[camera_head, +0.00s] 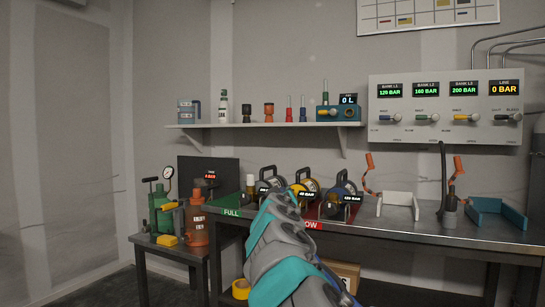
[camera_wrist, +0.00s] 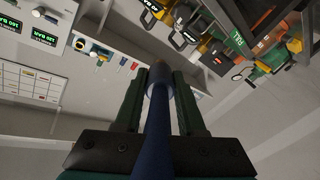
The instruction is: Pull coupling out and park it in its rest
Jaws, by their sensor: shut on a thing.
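In the wrist view my gripper (camera_wrist: 160,77) has its two dark green fingers on either side of a dark blue, rod-like coupling (camera_wrist: 166,130) with a grey rounded tip. The fingers are closed on it, and the tip points away from my wrist into open air. In the head view my own arm reaches up from the bottom middle toward the bench and hides my gripper and the coupling. I cannot tell which item is the coupling's rest.
Several gauged cylinders (camera_head: 341,196) stand on the bench behind my arm. A shelf (camera_head: 265,125) and pressure panel (camera_head: 445,103) are on the wall. A side table (camera_head: 168,248) holds pumps.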

